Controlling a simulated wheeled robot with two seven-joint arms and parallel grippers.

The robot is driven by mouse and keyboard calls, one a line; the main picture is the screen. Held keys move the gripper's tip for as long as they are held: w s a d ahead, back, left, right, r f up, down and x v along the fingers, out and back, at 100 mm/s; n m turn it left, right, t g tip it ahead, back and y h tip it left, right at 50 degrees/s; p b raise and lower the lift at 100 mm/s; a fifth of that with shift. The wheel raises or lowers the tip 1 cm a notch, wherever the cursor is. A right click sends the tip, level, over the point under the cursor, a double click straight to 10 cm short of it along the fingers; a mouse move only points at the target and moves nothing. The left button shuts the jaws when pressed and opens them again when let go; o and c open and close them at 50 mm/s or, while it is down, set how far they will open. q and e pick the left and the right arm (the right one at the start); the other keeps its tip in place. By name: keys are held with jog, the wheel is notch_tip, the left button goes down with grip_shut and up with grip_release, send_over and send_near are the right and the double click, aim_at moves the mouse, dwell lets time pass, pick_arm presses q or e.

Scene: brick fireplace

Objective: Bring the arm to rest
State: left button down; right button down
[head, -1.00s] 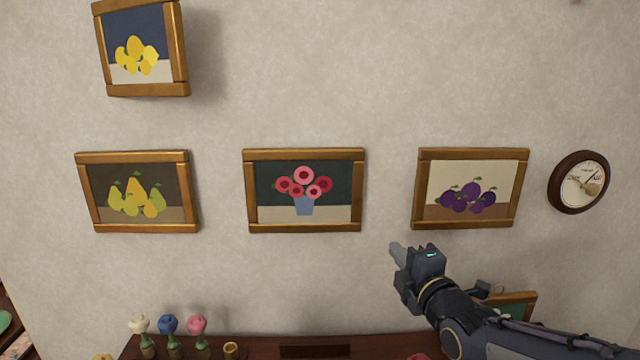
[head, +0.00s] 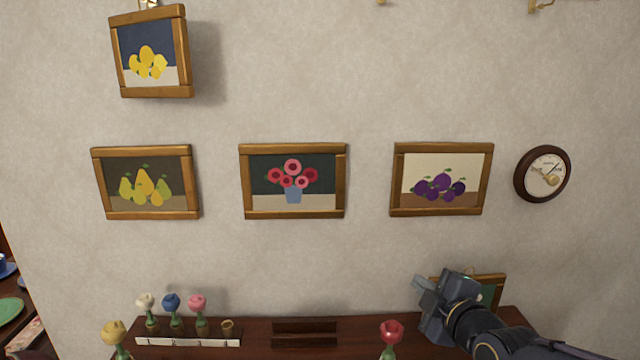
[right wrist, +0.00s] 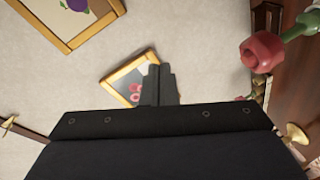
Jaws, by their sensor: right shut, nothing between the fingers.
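My right gripper (head: 430,295) is at the lower right of the head view, above the right part of the wooden mantel shelf (head: 262,344). It is shut and empty. Its closed fingers (right wrist: 160,85) also show in the right wrist view, with the wall and pictures beyond them. A small framed picture (head: 493,284) stands behind the gripper and is partly hidden by it. My left arm and gripper are not in the head view.
A red flower (head: 391,331) stands left of the gripper; a red flower also shows in the right wrist view (right wrist: 262,52). Several flowers stand at left by a white strip (head: 190,341). The wall between is clear.

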jog(key=s+f+m+g, duration=0.3)
jog(key=s+m, duration=0.3)
jog(key=s, duration=0.3)
jog(key=s+d+f+m+g, duration=0.1)
jog(key=s+f+m+g, duration=0.2)
jog(key=s, duration=0.7)
jog(key=s+f+m+g, duration=0.3)
jog(key=s+f+m, duration=0.3)
jog(key=s+m, duration=0.2)
jog(key=shift+s+d+m+g, duration=0.3)
jog(key=shift+s+d+m, duration=0.1)
jog(key=shift+s, duration=0.5)
